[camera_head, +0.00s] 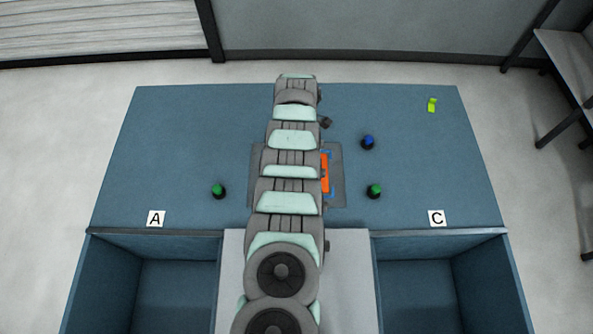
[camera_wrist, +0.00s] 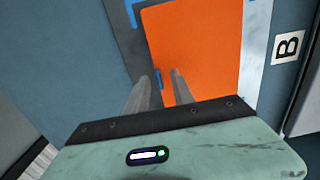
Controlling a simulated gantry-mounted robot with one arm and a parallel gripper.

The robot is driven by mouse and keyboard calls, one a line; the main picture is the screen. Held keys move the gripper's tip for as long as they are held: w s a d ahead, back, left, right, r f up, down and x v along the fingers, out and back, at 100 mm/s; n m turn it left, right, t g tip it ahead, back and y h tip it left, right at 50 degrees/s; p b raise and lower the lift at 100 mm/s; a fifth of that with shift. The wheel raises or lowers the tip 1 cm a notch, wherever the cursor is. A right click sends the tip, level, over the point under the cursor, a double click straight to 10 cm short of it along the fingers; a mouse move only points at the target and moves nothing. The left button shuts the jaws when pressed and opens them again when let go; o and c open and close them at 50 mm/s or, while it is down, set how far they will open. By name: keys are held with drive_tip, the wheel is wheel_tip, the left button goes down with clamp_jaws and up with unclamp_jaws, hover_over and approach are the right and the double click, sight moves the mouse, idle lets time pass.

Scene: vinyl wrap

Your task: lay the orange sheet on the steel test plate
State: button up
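The orange sheet (camera_head: 325,175) shows as a narrow strip beside my arm in the head view, over the grey steel test plate (camera_head: 339,165). My arm hides the rest of it and the plate's middle. In the wrist view the orange sheet (camera_wrist: 195,40) looks flat, with blue corner marks around it. My gripper (camera_wrist: 161,78) is over the sheet's near left edge, its two fingers apart with a gap between them. I cannot tell whether the fingertips touch the sheet. My gripper is hidden in the head view.
Two green-topped knobs (camera_head: 218,190) (camera_head: 374,190) and a blue-topped knob (camera_head: 367,142) stand around the plate. A small yellow-green object (camera_head: 432,105) is at the back right. Open bins lie in front, by labels A (camera_head: 156,218) and C (camera_head: 437,218). Label B (camera_wrist: 289,46) shows in the wrist view.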

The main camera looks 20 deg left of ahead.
wheel_tip(320, 180, up, 2)
drive_tip(key=shift+r+p, duration=0.15)
drive_tip(key=shift+p, duration=0.5)
wheel_tip(320, 180, up, 8)
drive_tip(key=shift+f, duration=0.25)
